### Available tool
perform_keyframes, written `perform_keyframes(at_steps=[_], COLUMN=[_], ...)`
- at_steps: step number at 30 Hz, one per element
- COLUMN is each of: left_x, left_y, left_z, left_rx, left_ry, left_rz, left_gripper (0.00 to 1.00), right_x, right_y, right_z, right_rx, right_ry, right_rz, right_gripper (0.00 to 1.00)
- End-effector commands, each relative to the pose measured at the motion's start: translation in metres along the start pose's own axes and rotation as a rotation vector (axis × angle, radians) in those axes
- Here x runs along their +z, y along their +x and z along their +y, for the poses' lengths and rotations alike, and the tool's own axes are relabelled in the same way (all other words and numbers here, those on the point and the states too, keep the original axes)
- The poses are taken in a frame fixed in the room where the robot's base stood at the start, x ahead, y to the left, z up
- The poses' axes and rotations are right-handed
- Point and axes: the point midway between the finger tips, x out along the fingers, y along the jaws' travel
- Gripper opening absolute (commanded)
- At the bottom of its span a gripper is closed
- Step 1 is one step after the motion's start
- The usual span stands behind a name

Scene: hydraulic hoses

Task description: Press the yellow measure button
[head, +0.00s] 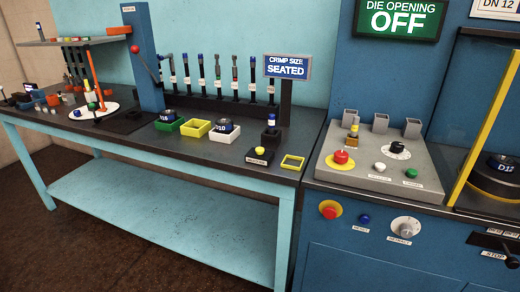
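The yellow button (260,150) is a small round cap on top of a low dark box (259,161) with a small label on its front. The box stands near the front edge of the dark workbench top, below the crimp size sign. Nothing touches the button, and it is fully visible from the head. Neither of my grippers shows in the head view.
A yellow square frame (292,163) lies right of the button box, and a dark post with a blue-and-white top (271,131) stands behind it. A grey control panel (375,178) with red, white and green buttons is to the right.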

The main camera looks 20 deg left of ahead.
Motion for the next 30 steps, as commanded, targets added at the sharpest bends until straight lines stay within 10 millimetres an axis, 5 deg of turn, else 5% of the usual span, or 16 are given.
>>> perform_keyframes(at_steps=[8,30], left_x=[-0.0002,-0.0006], left_y=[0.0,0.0], left_z=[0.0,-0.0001], left_rx=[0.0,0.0], left_ry=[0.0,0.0], left_rz=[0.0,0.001], left_gripper=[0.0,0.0], right_x=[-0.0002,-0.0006], right_y=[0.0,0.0], right_z=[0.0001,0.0], right_rx=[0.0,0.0], right_ry=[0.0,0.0], right_rz=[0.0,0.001], right_gripper=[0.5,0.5])
